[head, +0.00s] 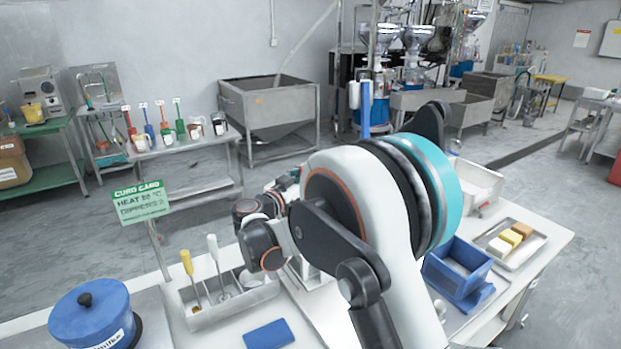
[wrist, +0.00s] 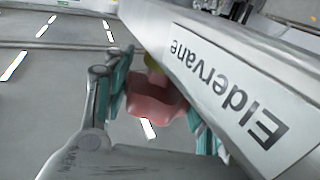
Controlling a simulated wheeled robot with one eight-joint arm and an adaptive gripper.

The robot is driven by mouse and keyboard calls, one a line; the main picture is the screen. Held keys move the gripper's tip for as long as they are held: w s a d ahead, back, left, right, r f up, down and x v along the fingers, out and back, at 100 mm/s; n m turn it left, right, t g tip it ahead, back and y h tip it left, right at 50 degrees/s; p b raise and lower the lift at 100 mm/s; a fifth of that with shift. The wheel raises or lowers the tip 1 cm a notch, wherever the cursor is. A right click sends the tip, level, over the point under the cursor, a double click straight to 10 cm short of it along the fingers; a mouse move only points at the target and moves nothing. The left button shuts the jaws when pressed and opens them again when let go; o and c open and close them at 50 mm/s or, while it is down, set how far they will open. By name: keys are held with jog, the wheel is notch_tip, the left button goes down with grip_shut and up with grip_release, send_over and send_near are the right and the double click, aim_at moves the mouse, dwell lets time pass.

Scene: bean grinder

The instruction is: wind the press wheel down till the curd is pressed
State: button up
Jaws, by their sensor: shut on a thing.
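In the wrist view, my gripper (wrist: 160,105) is shut on a red, lobed part (wrist: 155,97), which looks like part of the press wheel. The teal finger pads lie on either side of it. A small yellow piece (wrist: 153,63) shows just beyond it. A grey metal beam (wrist: 215,60) labelled "Eldervane", apparently the press frame, runs close along the right of the gripper. In the head view my own arm covers most of the press and the gripper. I cannot see the curd or the press plate.
On the bench, a tray with whisk and yellow-handled tool (head: 225,305), a blue lidded pot (head: 92,318) and a blue cloth (head: 268,335) lie left of my arm. A blue box (head: 457,266) and a tray of blocks (head: 512,243) stand at right. A green sign (head: 141,203) rises behind.

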jog(key=shift+m+g+h, duration=0.4)
jog(key=shift+m+h, duration=0.1)
jog(key=shift+h, duration=0.1)
jog(key=o, duration=1.1)
jog(key=shift+w, duration=0.1)
jog(key=v, duration=1.2)
